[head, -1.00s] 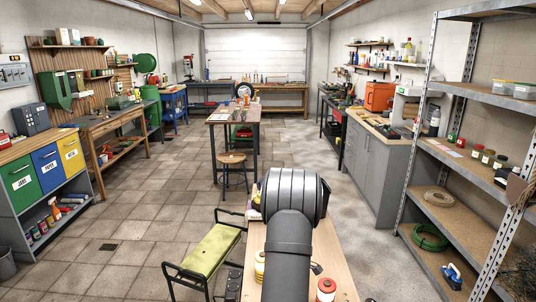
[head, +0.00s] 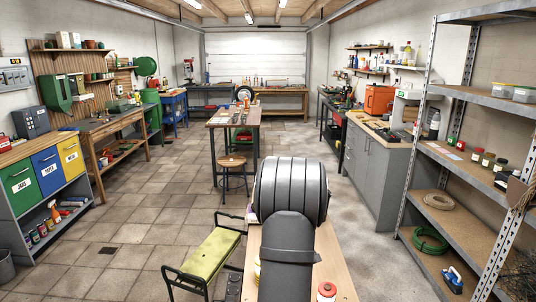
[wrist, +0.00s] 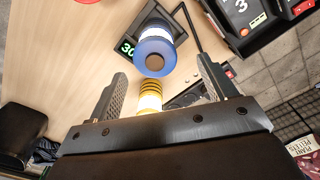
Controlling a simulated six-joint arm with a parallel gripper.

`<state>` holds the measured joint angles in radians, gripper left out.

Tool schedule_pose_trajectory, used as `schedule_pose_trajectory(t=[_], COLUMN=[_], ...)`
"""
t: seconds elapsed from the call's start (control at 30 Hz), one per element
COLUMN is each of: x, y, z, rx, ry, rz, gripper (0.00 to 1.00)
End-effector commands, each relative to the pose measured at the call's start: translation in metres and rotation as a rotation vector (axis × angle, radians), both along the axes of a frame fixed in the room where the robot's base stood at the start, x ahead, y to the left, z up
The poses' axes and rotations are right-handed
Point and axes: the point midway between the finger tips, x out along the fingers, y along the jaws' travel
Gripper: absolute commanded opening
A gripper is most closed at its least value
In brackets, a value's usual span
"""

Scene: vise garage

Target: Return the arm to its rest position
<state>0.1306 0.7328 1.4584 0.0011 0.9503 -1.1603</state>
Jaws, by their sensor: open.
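In the wrist view my gripper (wrist: 162,68) is open, with its two fingers wide apart and nothing held between them. Beyond the fingers a blue and white round container (wrist: 155,50) stands on a small dark device with a green-lit display (wrist: 127,47). A yellow banded container (wrist: 150,97) shows between the fingers, partly hidden by the gripper body, with a visible gap to each finger. In the head view my arm covers the middle of the wooden bench (head: 335,275), and my gripper is hidden behind it.
A red-lidded jar (head: 327,291) stands on the bench right of my arm. A green-topped bench seat (head: 215,252) is to the left, and a stool (head: 232,165) beyond. A metal shelf rack (head: 470,190) stands at the right. Floor is open at the left.

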Motion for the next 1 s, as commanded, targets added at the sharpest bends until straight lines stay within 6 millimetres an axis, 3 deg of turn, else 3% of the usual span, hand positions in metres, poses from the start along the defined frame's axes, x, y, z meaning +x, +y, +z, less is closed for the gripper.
schedule_pose_trajectory(t=[1.0], x=[-0.019], y=[0.003], z=[-0.02], rx=[-0.001], ry=[0.001], rz=[-0.82], gripper=[0.77])
